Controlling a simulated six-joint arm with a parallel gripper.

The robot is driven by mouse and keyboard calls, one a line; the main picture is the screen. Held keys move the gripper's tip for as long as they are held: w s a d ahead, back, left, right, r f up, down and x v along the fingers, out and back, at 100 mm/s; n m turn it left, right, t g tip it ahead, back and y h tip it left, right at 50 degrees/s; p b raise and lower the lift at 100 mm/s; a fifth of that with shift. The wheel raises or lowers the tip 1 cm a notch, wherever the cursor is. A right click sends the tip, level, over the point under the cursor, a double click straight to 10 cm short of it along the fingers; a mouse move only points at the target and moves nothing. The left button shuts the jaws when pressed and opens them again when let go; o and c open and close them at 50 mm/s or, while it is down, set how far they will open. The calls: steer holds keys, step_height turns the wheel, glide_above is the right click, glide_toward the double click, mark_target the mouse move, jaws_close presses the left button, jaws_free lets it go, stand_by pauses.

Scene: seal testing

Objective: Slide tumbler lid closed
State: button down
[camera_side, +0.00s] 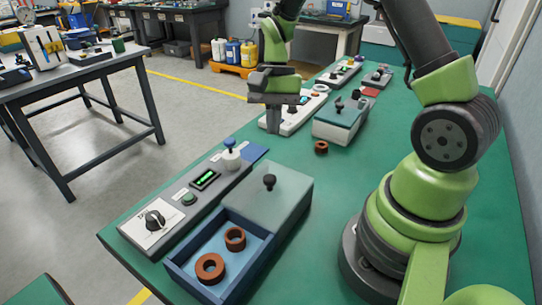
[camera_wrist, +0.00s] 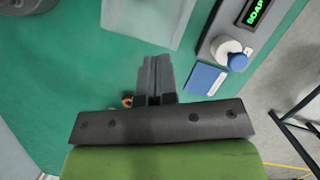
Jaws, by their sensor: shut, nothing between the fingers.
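The blue box (camera_side: 178,272) in the foreground of the side view holds two brown rings (camera_side: 210,267) in its exposed front part. Its grey-green sliding lid (camera_side: 288,192) covers the rear part and has a black knob (camera_side: 269,182). The box's near side is open from above. In the wrist view the lid's edge (camera_wrist: 150,25) shows at the top; the knob is not visible there. My gripper (camera_side: 273,128) is shut and empty, pointing down beyond the lid's far end and apart from it. Its fingers (camera_wrist: 156,62) show together in the wrist view.
A control panel (camera_side: 164,202) with a lit display, dial and blue-topped knob (camera_side: 230,148) stands left of the box. A blue card (camera_wrist: 203,79) lies beside it. A second lidded box (camera_side: 333,130) and a loose brown ring (camera_side: 321,147) are behind. Bare green bench lies between.

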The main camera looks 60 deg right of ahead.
mark_target(273, 165)
steer(key=x, duration=0.4)
steer(key=shift+s+a+f, duration=0.1)
steer(key=shift+s+a, duration=0.2)
steer(key=shift+a, duration=0.25)
steer(key=shift+s+a+f, duration=0.15)
steer(key=shift+s+a, duration=0.15)
steer(key=shift+a, duration=0.2)
steer(key=shift+s+a+f, duration=0.1)
steer(key=shift+s+a, duration=0.2)
steer(key=shift+a, duration=0.4)
steer(key=a, duration=1.5)
steer(key=shift+d, duration=0.2)
